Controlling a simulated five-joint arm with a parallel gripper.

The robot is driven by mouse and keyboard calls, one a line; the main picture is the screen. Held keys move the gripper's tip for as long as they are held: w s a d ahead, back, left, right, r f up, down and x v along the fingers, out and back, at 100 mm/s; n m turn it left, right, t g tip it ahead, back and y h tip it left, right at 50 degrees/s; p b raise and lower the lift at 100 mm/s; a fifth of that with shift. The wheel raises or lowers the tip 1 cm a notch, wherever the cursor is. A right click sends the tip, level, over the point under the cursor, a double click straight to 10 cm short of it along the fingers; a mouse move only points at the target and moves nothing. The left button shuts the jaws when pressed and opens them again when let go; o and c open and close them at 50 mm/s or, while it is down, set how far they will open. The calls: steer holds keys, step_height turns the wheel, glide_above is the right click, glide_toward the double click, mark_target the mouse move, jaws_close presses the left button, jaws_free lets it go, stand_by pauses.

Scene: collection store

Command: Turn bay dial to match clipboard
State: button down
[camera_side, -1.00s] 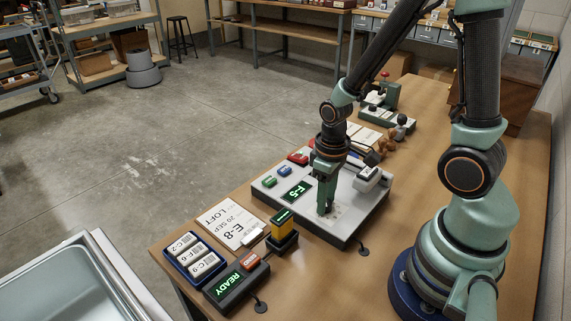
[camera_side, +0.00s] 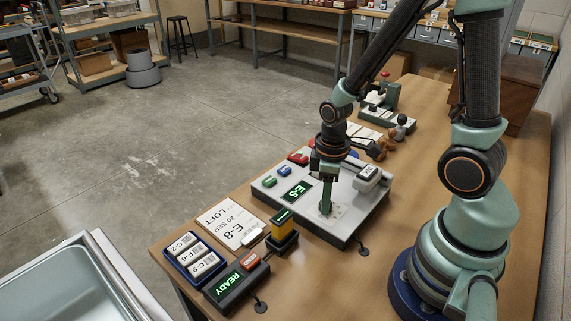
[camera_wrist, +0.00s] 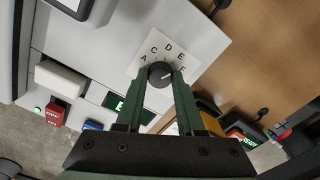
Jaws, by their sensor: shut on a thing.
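The bay console (camera_side: 350,225) is a pale grey box with a green-lit display (camera_side: 298,191) that reads E-5. My gripper (camera_side: 326,208) points down at its top face. In the wrist view, my fingers are shut on a round black dial (camera_wrist: 160,73) with a pale pointer line. Letters A, C, D, E and F ring it on a white plate (camera_wrist: 153,50). The clipboard (camera_side: 230,225) lies left of the console and reads E-8, 20 SEP, LOFT. The fingers hide part of the dial plate.
Green (camera_side: 269,181) and blue (camera_side: 285,171) buttons sit on the console. In front stand a yellow-and-black device (camera_side: 283,229), a READY box (camera_side: 235,284) and a blue tray of labelled blocks (camera_side: 195,256).

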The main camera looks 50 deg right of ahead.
steer(key=shift+n, duration=0.6)
steer(key=c, duration=0.5)
jaws_free()
steer(key=shift+r, duration=0.1)
step_height(320, 180, up, 12)
steer(key=shift+f, duration=0.1)
stand_by(0.4)
step_height(320, 180, up, 9)
steer(key=m+t, duration=0.6)
steer(key=m, duration=0.1)
glide_above(315, 213)
steer(key=shift+f, duration=0.2)
